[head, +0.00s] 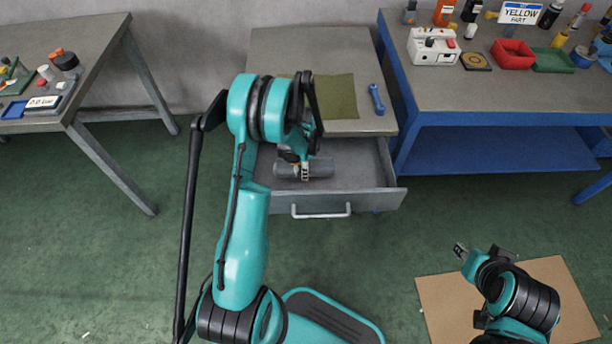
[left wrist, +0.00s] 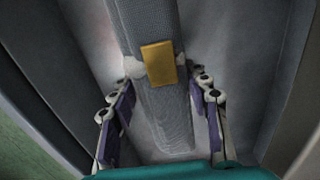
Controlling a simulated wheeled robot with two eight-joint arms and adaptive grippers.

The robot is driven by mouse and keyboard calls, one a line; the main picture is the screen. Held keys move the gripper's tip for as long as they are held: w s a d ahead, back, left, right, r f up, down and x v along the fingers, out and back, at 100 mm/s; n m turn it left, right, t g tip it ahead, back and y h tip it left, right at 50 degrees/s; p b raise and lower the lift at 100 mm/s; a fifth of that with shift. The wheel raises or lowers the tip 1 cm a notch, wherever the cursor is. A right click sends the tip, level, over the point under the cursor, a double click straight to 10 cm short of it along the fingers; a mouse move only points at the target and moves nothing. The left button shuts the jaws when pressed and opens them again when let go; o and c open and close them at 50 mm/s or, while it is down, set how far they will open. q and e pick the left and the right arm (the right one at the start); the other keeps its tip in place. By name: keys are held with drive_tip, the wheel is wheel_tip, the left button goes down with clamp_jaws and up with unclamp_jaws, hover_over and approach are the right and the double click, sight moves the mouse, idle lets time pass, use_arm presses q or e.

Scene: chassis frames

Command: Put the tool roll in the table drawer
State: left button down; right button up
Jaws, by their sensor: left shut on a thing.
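The tool roll (head: 323,168) is a grey cylinder lying crosswise inside the open table drawer (head: 375,174). In the left wrist view the roll (left wrist: 168,112) shows grey mesh cloth and a yellow tab, between the drawer walls. My left gripper (head: 303,172) reaches down into the drawer and is shut on the roll, with purple-padded fingers on either side of it in the left wrist view (left wrist: 166,115). I cannot tell whether the roll touches the drawer floor. My right gripper (head: 461,250) is away at lower right, too small to read.
A blue bench (head: 500,95) with bins and bottles stands right, and a grey table (head: 100,60) left. A cardboard sheet (head: 440,305) lies on the floor.

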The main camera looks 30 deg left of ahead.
use_arm(q)
wheel_tip(320, 180, down, 4)
drive_tip(key=shift+b, duration=0.8)
drive_tip(key=shift+r, duration=0.15)
drive_tip(key=c, duration=0.7)
unclamp_jaws()
drive_tip(key=shift+c, duration=0.2)
